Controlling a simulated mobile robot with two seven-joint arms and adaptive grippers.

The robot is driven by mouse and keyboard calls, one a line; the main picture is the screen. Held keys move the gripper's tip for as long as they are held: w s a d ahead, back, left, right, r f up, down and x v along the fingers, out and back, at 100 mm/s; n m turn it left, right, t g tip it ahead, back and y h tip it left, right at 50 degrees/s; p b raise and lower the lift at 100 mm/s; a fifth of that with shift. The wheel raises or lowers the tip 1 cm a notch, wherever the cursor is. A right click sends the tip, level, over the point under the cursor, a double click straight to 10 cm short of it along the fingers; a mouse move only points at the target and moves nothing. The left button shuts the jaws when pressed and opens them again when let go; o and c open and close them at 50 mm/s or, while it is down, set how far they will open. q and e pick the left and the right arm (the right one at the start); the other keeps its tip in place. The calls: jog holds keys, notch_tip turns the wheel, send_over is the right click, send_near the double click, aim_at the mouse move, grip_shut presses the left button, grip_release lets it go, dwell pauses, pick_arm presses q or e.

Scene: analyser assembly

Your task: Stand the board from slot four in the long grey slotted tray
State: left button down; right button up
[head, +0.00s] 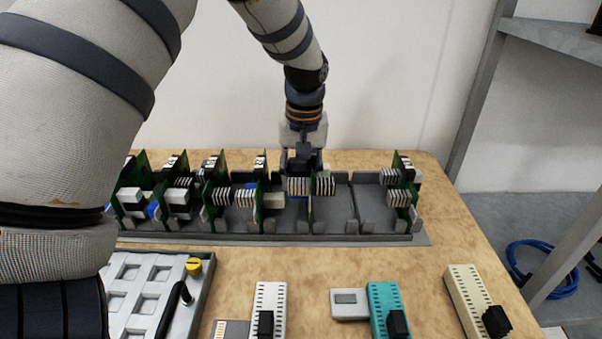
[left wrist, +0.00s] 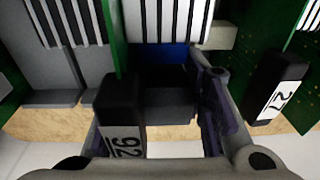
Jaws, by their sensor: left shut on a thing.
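The long grey slotted tray (head: 345,238) lies along the back of the table, with several green boards standing in it. My left gripper (head: 303,160) reaches down over the tray's middle, shut on a green board (head: 311,200) with striped white-and-black parts. The board looks upright, with its lower edge down among the tray's dividers; I cannot tell whether it is fully seated. In the left wrist view this board (left wrist: 112,35) carries a black end block (left wrist: 122,118) labelled "92" between the fingers. My right gripper is not in view.
Another board with a labelled black block (left wrist: 277,88) stands close beside the gripper. Empty slots lie right of the held board, before a lone board (head: 413,190) at the right end. A pale compartment tray (head: 207,275) and several connector modules (head: 383,300) lie in front.

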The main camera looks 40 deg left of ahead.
pick_arm(q)
jog(key=shift+f, duration=0.1)
jog(key=shift+f, duration=0.6)
jog(key=c, duration=0.9)
grip_release()
jog(key=shift+c, duration=0.2)
jog(key=shift+o, duration=0.6)
jog(key=shift+r, duration=1.95)
jog(key=shift+r, duration=3.5)
